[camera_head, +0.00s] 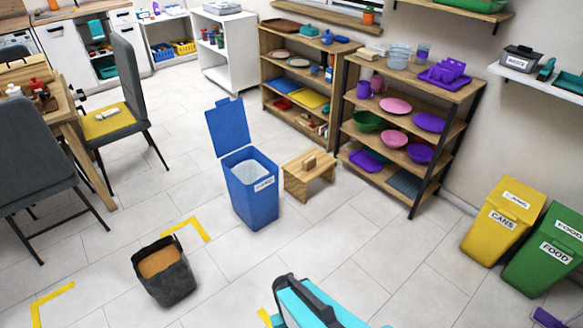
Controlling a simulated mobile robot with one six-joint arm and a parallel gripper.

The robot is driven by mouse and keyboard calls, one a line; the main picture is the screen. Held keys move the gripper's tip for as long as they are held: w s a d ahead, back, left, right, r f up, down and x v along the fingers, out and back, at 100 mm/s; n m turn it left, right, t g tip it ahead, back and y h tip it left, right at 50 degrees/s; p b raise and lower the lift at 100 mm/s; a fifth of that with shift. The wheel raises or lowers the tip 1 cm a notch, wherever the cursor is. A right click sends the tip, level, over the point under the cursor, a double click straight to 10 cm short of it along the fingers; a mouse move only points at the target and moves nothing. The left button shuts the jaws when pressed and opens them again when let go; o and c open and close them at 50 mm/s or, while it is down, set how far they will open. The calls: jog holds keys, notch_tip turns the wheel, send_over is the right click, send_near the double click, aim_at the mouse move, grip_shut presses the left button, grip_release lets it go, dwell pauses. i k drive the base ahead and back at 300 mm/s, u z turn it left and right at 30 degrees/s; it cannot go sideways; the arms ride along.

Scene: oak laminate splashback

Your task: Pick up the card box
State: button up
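I cannot pick out the card box for certain. A small brown block-shaped thing (309,163) rests on top of a low wooden stool (296,171), right of the blue bin; it is too small to tell whether it is the card box. My gripper is not in view, so its distance to anything cannot be seen.
A blue bin (255,204) with its lid raised stands mid-floor. A dark fabric bin (177,286) stands front left. Yellow (482,240) and green (540,267) bins stand at right. A teal object with a dark handle (312,306) is cut off below. Pale floor lies clear between.

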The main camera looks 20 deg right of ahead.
aim_at(309, 163)
jog(key=u, duration=0.05)
jog(key=i, duration=1)
jog(key=u, duration=0.1)
jog(key=k, duration=0.9)
jog(key=z, duration=0.2)
jog(key=i, duration=0.4)
jog(key=u, duration=0.1)
